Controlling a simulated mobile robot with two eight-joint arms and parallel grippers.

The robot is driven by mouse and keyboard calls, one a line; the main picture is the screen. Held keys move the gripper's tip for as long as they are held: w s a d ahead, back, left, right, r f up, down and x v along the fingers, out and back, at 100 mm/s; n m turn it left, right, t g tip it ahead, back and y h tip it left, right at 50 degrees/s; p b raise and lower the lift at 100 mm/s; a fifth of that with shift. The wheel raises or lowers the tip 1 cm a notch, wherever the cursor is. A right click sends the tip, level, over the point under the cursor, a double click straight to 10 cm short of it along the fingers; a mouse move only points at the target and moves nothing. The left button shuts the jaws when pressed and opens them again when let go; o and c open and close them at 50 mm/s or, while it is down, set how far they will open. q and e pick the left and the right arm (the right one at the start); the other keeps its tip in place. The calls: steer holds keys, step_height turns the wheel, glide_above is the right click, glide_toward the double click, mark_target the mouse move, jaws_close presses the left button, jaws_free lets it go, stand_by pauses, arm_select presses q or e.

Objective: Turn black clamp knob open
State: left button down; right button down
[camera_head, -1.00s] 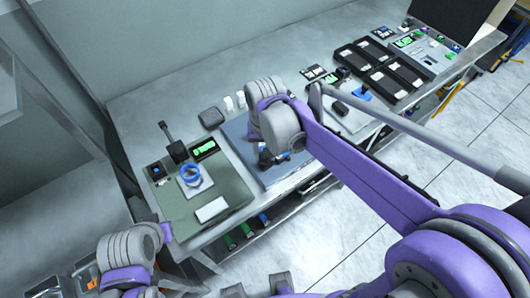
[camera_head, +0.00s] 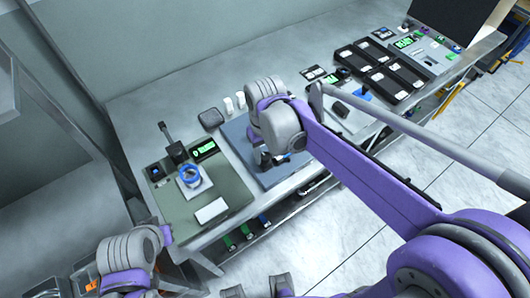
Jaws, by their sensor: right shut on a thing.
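My right gripper (camera_head: 270,159) is low over the blue-grey plate (camera_head: 284,176) at the middle of the bench, mostly hidden below my grey and purple right arm. It is shut on a small dark part there, which fits the black clamp knob; the knob's shape and turn angle are too small and too covered to read. My left arm shows at the lower left, but its gripper cannot be made out.
A green-grey mat (camera_head: 232,187) left of the plate holds a blue ring (camera_head: 189,175) on a white square and a white block (camera_head: 210,211). Several black trays (camera_head: 388,84) lie at the back right. A dark grey box (camera_head: 211,118) stands behind the plate.

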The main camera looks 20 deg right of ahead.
mark_target(265, 156)
steer(key=c, duration=0.5)
jaws_free()
step_height(265, 156, up, 11)
steer(key=shift+p, duration=0.35)
steer(key=shift+f, duration=0.1)
